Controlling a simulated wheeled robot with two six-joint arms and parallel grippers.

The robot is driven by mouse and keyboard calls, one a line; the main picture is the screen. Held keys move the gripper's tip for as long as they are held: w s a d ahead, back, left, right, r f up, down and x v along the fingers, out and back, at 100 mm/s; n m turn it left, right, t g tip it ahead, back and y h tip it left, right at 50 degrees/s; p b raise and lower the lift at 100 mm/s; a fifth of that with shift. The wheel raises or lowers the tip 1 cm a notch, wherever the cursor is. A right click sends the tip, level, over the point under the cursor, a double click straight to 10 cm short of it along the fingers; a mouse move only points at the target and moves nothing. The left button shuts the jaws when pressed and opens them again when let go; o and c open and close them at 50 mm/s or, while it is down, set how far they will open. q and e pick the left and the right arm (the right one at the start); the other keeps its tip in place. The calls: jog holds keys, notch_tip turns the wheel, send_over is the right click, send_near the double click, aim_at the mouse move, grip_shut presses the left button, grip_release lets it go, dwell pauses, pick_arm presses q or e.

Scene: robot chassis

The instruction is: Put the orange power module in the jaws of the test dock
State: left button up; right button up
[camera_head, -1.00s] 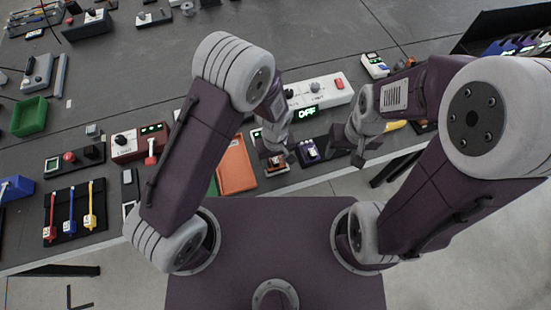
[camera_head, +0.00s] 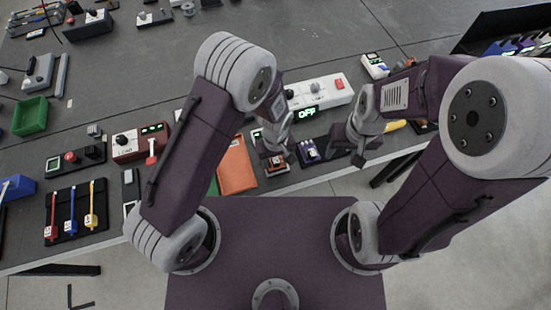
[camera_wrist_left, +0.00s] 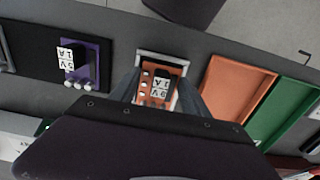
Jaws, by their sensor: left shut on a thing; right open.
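The orange power module (camera_wrist_left: 157,88), with a white "9V 1A" label, sits between the fingers of my left gripper (camera_wrist_left: 158,97) in the left wrist view. The left gripper is shut on it. A pale frame (camera_wrist_left: 165,55) shows around the module's far edge. In the head view the module (camera_head: 277,165) is at the table's near edge, under my left gripper (camera_head: 273,152), partly hidden. My right gripper (camera_head: 358,154) is open and empty, to the right. I cannot tell for sure which thing is the test dock; a white unit (camera_head: 330,94) reads "OFF" behind the left gripper.
A purple module (camera_head: 309,151) on a dark base stands between the grippers. An orange tray (camera_head: 237,168) and a green one lie left of the left gripper. The rear table has free room.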

pick_arm(q)
jog(key=shift+f+b, duration=0.4)
jog(key=shift+f, duration=0.15)
jog(key=shift+r, duration=0.2)
jog(key=shift+r+p, duration=0.4)
jog(key=shift+p, duration=0.2)
